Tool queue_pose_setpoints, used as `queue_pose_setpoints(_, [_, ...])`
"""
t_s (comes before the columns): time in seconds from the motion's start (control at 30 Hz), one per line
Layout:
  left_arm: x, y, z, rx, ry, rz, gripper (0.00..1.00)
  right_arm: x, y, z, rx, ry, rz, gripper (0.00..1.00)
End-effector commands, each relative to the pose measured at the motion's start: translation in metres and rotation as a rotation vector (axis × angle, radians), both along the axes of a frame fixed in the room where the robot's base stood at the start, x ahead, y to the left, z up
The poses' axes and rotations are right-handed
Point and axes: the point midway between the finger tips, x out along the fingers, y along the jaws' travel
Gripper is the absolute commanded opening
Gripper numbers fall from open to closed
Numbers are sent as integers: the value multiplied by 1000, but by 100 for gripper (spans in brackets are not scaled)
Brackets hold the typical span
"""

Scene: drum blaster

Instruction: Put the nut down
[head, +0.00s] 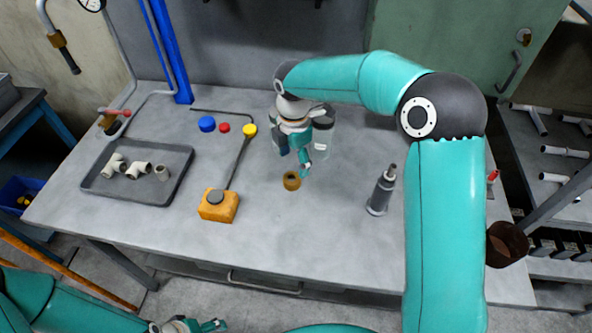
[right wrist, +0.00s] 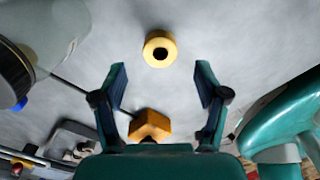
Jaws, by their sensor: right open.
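The nut (head: 292,181), a small brass-yellow ring, sits on the grey table near its middle. It also shows in the right wrist view (right wrist: 160,49), beyond the fingertips, with its dark hole visible. My right gripper (head: 305,168) is just above and behind the nut in the head view. In the right wrist view its two fingers (right wrist: 160,80) are spread wide with nothing between them. The nut is apart from both fingers. My left gripper (head: 200,326) is at the bottom edge of the head view, away from the table top; its jaws are only partly seen.
An orange block (head: 219,206) with a dark-handled tool stands left of the nut. A grey tray (head: 180,190) holds pipe fittings. A grey cylinder (head: 381,191) stands to the right. A clear jar (head: 322,143) is behind my right gripper. The table front is clear.

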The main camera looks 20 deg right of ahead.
Motion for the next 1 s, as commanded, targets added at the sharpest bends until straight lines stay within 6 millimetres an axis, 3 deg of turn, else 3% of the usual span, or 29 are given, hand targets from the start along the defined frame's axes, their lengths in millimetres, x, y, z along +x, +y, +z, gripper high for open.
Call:
queue_pose_setpoints(0.1, [0,0,0,0,0,0,71,1,0,25,0,-4,0,73])
queue_pose_setpoints(0.33, [0,0,1,0,0,0,71,1,0,54,0,-2,0,73])
queue_pose_setpoints(1.0, [0,0,1,0,0,0,71,0,0,58,0,1,0,73])
